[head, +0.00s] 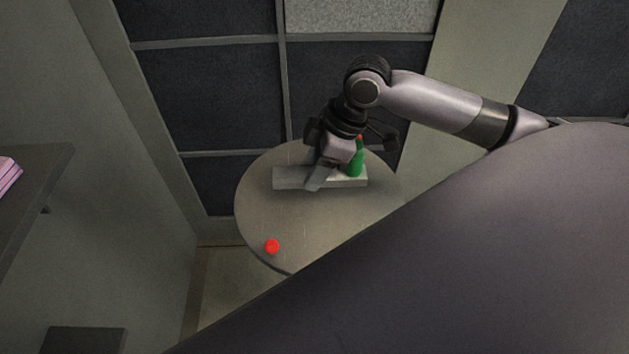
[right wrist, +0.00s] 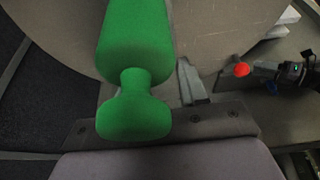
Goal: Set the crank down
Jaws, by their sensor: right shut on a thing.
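A small red tip shows above the handle. In the right wrist view the green handle (right wrist: 137,45) is large and close, with a narrow neck and a rounded end.
The table's left side is clear. A dark panelled wall (head: 205,100) stands behind. A dark shelf (head: 35,190) with a pink stack (head: 8,172) is at the left.

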